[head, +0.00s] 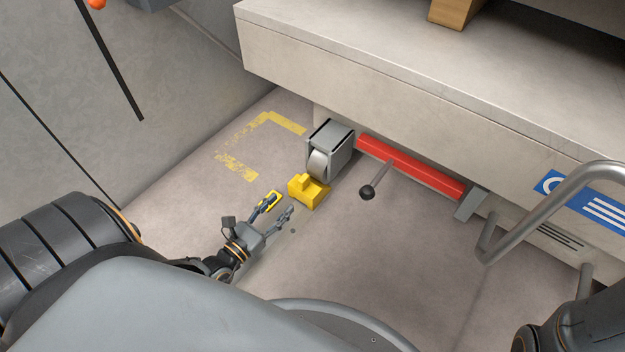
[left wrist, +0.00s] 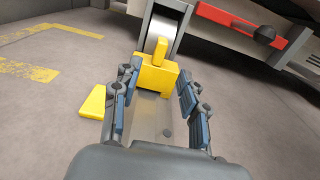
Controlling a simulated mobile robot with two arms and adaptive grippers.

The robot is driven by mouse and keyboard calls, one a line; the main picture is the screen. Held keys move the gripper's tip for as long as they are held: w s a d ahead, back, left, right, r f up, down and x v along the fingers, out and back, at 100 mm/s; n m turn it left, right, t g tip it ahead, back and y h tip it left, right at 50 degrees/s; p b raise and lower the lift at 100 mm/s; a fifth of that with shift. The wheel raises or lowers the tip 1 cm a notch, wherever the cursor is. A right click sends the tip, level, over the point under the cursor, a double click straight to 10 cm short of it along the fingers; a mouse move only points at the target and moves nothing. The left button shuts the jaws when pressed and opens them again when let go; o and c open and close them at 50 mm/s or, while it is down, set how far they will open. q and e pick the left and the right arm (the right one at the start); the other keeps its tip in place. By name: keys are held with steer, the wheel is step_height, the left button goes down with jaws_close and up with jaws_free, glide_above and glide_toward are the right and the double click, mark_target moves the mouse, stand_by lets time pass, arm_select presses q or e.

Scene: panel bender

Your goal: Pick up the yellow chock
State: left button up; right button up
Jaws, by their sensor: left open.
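The yellow chock (head: 308,190) sits on the floor against the front of a grey caster wheel. In the left wrist view the chock (left wrist: 157,78) is straight ahead, with a raised block on its top. My left gripper (head: 281,205) is low over the floor, just short of the chock, fingers pointing at it. It is open and empty; in the left wrist view its fingers (left wrist: 160,98) stand to either side of the line to the chock. I cannot tell whether the tips reach past its near edge. My right gripper is out of view.
A second yellow piece (left wrist: 93,102) lies on the floor beside the left finger. The wheel (head: 318,162) sits in a grey housing under the machine bed. A red bar (head: 410,166) and a lever with a dark knob (head: 367,192) are to the right. Floor on the left is clear.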

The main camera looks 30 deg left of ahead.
mark_target(299, 185)
arm_select(q)
steer(key=w+b, duration=0.1)
steer(key=w, duration=0.1)
steer(key=w+b, duration=0.1)
steer(key=w, duration=0.4)
steer(key=shift+w+d+b, duration=0.3)
steer(key=shift+b, duration=0.1)
steer(key=shift+w+f+b, duration=0.1)
steer(key=shift+w+b, duration=0.25)
steer(key=w, duration=0.1)
steer(key=w+b, duration=0.2)
steer(key=shift+w+d, duration=0.25)
steer(key=shift+w, duration=0.45)
steer(key=shift+r, duration=0.2)
jaws_close()
